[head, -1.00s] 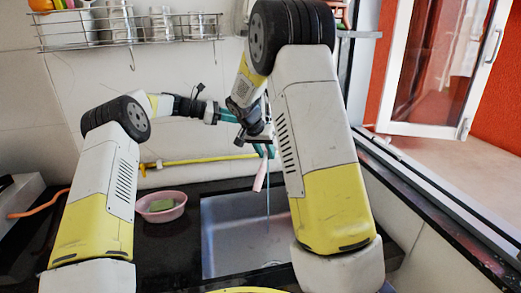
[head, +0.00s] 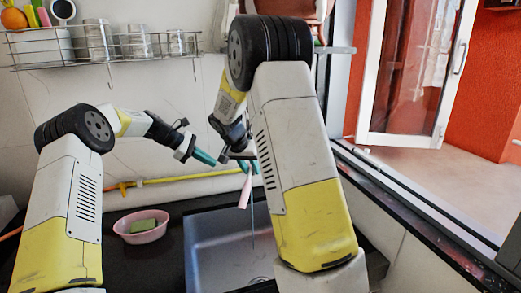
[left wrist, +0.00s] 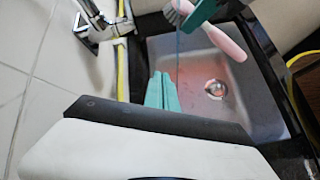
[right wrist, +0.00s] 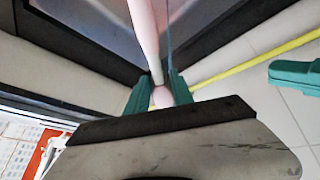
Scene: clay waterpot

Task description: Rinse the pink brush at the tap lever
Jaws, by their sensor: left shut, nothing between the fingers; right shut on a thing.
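The pink brush (head: 245,190) hangs handle down over the sink, with my right gripper (head: 240,155) shut on it. The right wrist view shows the pink handle (right wrist: 147,35) between the teal fingers (right wrist: 158,92). In the left wrist view, the brush's grey bristles lie close to a thin water stream (left wrist: 178,60); I cannot tell whether they touch. The chrome tap with its lever (left wrist: 93,20) is on the wall at the upper left. My left gripper (head: 205,158) is shut and empty, left of the right gripper. Its fingers (left wrist: 162,90) are apart from the tap. In the head view, the arm hides the tap.
The steel sink (head: 205,255) is set in a black counter. A pink bowl with a green sponge (head: 143,225) stands left of it. A yellow hose (head: 180,177) runs along the wall. A wire rack (head: 130,60) is above. A window ledge is at right.

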